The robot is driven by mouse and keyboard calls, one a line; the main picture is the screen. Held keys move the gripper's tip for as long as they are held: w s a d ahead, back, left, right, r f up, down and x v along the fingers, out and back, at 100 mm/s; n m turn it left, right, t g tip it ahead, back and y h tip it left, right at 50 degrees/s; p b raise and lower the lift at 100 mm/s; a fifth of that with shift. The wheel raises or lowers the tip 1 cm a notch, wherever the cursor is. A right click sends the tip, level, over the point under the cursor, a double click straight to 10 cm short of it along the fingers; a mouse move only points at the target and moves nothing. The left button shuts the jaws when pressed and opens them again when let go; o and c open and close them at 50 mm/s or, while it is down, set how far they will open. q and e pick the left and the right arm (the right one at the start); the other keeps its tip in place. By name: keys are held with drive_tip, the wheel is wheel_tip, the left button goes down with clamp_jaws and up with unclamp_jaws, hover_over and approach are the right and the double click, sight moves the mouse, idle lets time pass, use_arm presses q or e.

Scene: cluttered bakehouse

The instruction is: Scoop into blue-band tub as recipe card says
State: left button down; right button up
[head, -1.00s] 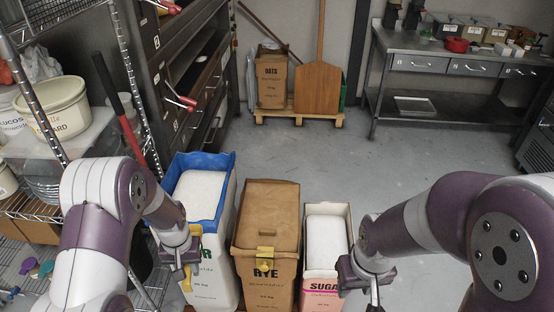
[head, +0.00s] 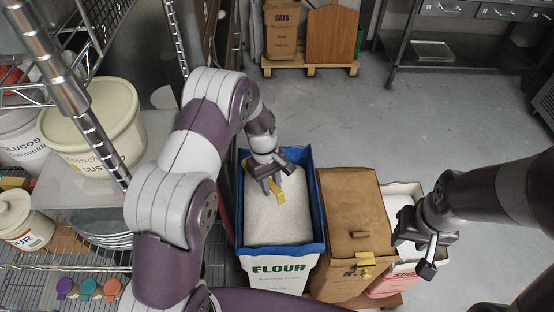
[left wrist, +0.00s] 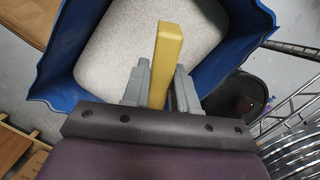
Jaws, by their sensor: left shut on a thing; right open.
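My left gripper (head: 270,183) is shut on a yellow handle-like piece (head: 278,195), probably a scoop. It is over the white-grey contents of the flour bin (head: 285,268), which has a blue rim. In the left wrist view the yellow piece (left wrist: 167,55) stands between the two fingers (left wrist: 158,85) above the flour. Whether it touches the flour, and any bowl at its end, I cannot tell. My right gripper (head: 430,255) is open near the sugar bin (head: 408,276), at the right. I see no recipe card and cannot make out a blue-band tub.
A rye bag (head: 345,215), folded shut with a yellow clip (head: 364,264), stands between flour and sugar. The wire shelf at left holds a custard tub (head: 95,135), a glucose tub (head: 22,140) and purple (head: 65,288), teal (head: 88,288) and orange (head: 111,289) pieces.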

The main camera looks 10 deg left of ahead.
use_arm(q)
drive_tip(key=w+d+r+n+t+h+p, duration=0.1)
drive_tip(key=w+d+r+n+h+p, duration=0.15)
drive_tip(key=d+n, duration=0.4)
use_arm(e)
wheel_tip(320, 180, up, 3)
drive_tip(key=d, duration=0.2)
use_arm(q)
wheel_tip(320, 180, down, 14)
drive_tip(key=b, duration=1.1)
drive_tip(key=shift+s+a+n, duration=0.35)
drive_tip(key=shift+n, duration=0.1)
use_arm(e)
wheel_tip(320, 180, down, 10)
drive_tip(key=shift+a+f, duration=0.2)
drive_tip(key=shift+a, duration=0.05)
use_arm(q)
drive_tip(key=shift+r, duration=0.1)
use_arm(e)
drive_tip(key=shift+s, duration=0.1)
